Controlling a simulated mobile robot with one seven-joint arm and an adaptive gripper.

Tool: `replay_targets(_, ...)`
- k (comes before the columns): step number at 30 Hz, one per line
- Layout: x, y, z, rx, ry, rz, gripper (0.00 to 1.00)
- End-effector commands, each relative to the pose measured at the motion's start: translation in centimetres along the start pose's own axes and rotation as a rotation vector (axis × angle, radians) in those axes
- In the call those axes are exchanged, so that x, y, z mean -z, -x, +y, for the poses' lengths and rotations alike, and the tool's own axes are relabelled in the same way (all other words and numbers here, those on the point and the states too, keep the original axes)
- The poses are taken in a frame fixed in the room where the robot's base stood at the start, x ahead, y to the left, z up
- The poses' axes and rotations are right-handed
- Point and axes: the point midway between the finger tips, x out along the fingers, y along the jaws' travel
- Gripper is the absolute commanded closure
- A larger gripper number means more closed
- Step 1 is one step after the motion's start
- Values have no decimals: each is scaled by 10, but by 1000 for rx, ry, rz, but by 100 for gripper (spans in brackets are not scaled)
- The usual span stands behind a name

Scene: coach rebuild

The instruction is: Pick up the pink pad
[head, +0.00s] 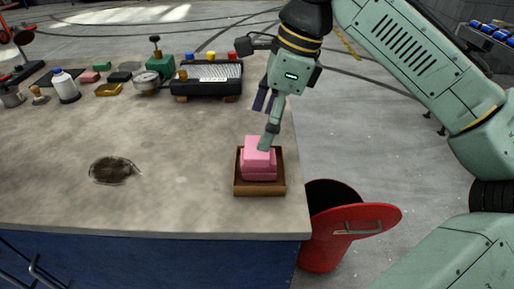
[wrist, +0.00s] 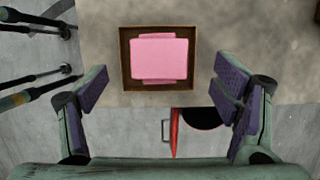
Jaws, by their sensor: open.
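The pink pad (head: 257,152) lies on top of other pink material in a small brown wooden tray (head: 258,191) near the right front corner of the table. In the wrist view the pink pad (wrist: 160,58) sits ahead of the fingers inside the brown tray (wrist: 126,89), with a similar pink piece showing at its upper and lower edges. My gripper (head: 266,123) is above and slightly right of the tray in the head view. It is open and empty; in the wrist view both fingers of my gripper (wrist: 165,92) are spread wide on either side of the tray.
A red bin (head: 322,236) with its lid open stands beside the table's right edge. A dark stain (head: 114,170) marks the bare tabletop left of the wooden tray.

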Motion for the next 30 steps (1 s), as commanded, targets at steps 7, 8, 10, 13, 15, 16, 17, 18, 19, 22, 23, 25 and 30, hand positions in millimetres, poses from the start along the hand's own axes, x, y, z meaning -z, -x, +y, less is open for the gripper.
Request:
replay_targets(7,5,-34,2,-3,0,1,18)
replay_targets(8,4,-38,2,-3,0,1,18)
replay_targets(10,4,-44,2,-2,0,1,18)
replay_targets(13,4,-49,2,-1,0,1,18)
replay_targets(15,4,-50,2,-1,0,1,18)
replay_targets(16,4,-50,2,-1,0,1,18)
replay_targets(17,4,-50,2,-1,0,0,18)
replay_targets(18,4,-50,2,-1,0,0,18)
replay_targets(19,4,-49,2,-1,0,0,19)
replay_targets(22,4,-49,2,-1,0,0,26)
replay_targets(23,4,-49,2,-1,0,0,28)
replay_targets(25,4,-49,2,-1,0,0,32)
replay_targets(30,4,-49,2,-1,0,0,44)
